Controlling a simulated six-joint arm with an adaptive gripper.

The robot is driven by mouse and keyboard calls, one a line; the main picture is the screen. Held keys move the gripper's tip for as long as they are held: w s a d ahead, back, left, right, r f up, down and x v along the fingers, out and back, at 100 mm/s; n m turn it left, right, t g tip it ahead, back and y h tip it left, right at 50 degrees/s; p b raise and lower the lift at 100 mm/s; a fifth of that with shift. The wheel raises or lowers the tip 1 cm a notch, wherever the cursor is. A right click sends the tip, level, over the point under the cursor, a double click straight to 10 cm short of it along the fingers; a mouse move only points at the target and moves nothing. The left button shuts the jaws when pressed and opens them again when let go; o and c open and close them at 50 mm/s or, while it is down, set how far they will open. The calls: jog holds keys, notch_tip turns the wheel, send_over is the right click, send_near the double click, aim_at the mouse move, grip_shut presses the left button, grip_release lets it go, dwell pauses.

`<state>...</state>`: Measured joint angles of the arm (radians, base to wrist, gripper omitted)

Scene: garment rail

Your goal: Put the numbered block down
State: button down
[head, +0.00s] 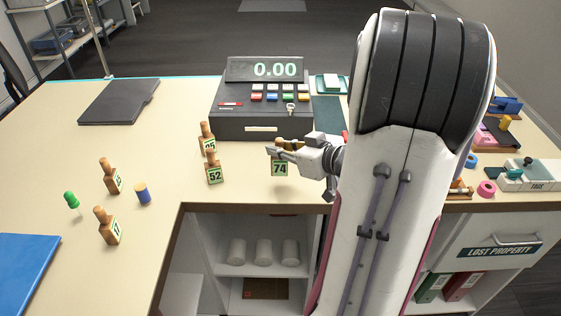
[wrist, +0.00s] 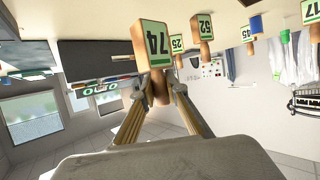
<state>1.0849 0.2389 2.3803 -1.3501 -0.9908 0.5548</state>
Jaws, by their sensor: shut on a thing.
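The wooden block numbered 74 (head: 279,169) has a green-edged label and a knob on top. My gripper (head: 283,150) is shut on its knob, in front of the cash register. In the wrist view, which is upside down, the 74 block (wrist: 152,38) sits between the fingertips (wrist: 160,84). It looks upright and low over the counter (head: 255,188); I cannot tell whether its base touches. Block 52 (head: 214,172) stands to its left, with block 25 (head: 208,143) just behind that one.
The black cash register (head: 262,122) stands behind the blocks. Farther left are block 17 (head: 109,230), another numbered block (head: 111,178), a blue cylinder (head: 143,194) and a green pin (head: 71,199). The counter's front edge is close below block 74.

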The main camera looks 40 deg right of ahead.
aim_at(286, 163)
jog(key=shift+f, duration=0.3)
jog(key=shift+f, duration=2.05)
jog(key=shift+f, duration=0.15)
jog(key=c, duration=2)
grip_release()
jog(key=shift+s+d+r, duration=0.1)
jog(key=shift+s+r, duration=0.2)
jog(key=shift+v, duration=5.65)
